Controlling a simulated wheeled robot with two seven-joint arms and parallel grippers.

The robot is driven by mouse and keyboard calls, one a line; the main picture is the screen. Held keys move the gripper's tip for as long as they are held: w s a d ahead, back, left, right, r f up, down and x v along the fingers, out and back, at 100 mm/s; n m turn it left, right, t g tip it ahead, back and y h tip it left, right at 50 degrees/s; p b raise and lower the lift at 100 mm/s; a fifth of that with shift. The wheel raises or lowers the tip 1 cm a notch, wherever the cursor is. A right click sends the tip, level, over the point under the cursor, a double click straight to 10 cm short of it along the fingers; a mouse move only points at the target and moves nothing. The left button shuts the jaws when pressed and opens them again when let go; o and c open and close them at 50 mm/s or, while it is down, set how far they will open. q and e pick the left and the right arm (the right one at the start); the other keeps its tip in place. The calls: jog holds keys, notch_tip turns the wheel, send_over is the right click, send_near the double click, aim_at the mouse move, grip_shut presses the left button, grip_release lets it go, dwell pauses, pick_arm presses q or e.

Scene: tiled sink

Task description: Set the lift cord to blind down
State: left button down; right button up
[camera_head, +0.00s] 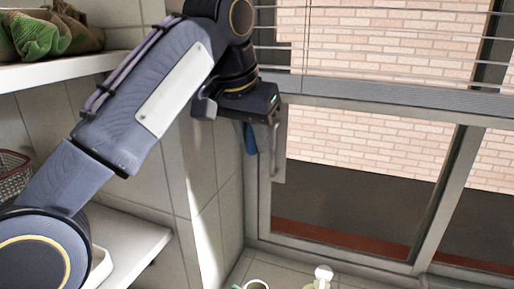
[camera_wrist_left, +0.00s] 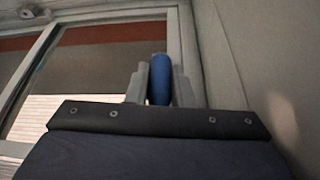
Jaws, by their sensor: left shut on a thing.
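The window blind (camera_head: 395,55) hangs over the upper part of the window, with several thin slats above its grey bottom rail (camera_head: 400,97). A blue cord handle (camera_head: 250,138) shows just below my left gripper (camera_head: 254,118), beside the window's left frame. In the left wrist view the blue handle (camera_wrist_left: 160,78) stands between the two grey fingers of my left gripper (camera_wrist_left: 160,90), which is shut on it. The cord itself cannot be made out. My right gripper is not in view.
A tiled wall (camera_head: 205,165) is close on the left of my left gripper. A white shelf (camera_head: 60,72) holds a green and brown bundle (camera_head: 50,35); a lower shelf (camera_head: 130,240) is below. A cup (camera_head: 256,285) and a white-topped item (camera_head: 322,275) stand at the bottom.

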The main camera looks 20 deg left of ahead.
pick_arm(q)
jog(key=shift+r, duration=0.25)
jog(key=c, duration=1.3)
grip_release()
